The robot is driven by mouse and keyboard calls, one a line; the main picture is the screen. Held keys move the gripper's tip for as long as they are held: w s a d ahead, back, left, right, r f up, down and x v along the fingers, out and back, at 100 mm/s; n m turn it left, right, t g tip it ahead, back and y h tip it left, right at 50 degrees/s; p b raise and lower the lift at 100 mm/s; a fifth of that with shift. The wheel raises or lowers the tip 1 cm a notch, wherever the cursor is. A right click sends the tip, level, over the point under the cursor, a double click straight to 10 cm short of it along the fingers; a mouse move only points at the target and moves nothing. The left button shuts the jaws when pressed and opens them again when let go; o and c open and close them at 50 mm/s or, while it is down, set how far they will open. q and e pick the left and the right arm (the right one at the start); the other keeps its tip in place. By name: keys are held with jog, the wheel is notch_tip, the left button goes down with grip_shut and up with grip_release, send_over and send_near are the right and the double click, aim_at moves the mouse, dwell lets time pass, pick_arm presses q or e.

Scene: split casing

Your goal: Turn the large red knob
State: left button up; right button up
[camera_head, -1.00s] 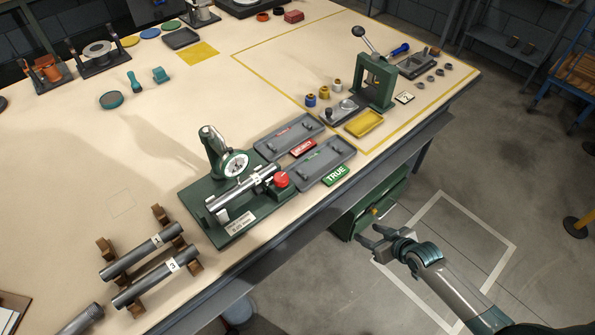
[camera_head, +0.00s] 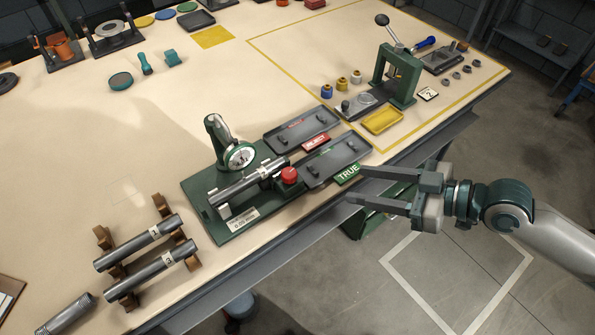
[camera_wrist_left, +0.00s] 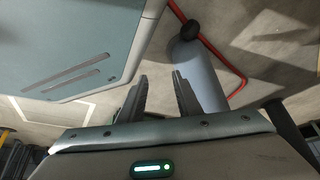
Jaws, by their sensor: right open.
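The large red knob (camera_head: 289,175) sits at the right end of the green gauge fixture (camera_head: 197,197). A metal shaft (camera_head: 250,183) lies in the fixture beside it, under a dial gauge (camera_head: 240,156). My right gripper (camera_head: 357,183) is open and empty at the table's front edge, to the right of the knob and clear of it. Its fingers point left, near the green TRUE label. My left gripper (camera_wrist_left: 160,80) shows only in the left wrist view, with its fingers apart and nothing between them, away from the table top.
Two grey trays (camera_head: 337,160) with REJECT (camera_head: 315,143) and TRUE (camera_head: 347,174) labels lie right of the fixture. A green press (camera_head: 397,72) and yellow tray (camera_head: 383,121) stand farther back. Two numbered shafts (camera_head: 150,275) rest on brown holders at front left. The table's left middle is clear.

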pick_arm(q)
jog(key=shift+s, duration=0.1)
pick_arm(e)
jog(key=shift+w, duration=0.1)
jog(key=p, duration=0.4)
send_near(290, 173)
jog(key=x, duration=0.7)
jog(key=shift+w+a, duration=0.25)
jog(key=shift+w+a+f, duration=0.1)
jog(key=shift+a+f, duration=0.1)
jog(key=shift+a, duration=0.05)
pick_arm(q)
jog(key=s+a+f+g+y, duration=0.1)
jog(key=s+a+g, duration=0.3)
jog(key=s, duration=1.1)
jog(key=shift+a+f, duration=0.4)
jog(key=shift+a, duration=0.75)
pick_arm(e)
jog(key=c, duration=1.1)
pick_arm(q)
jog(key=shift+w+d+r, duration=0.1)
pick_arm(e)
jog(key=shift+o, duration=0.2)
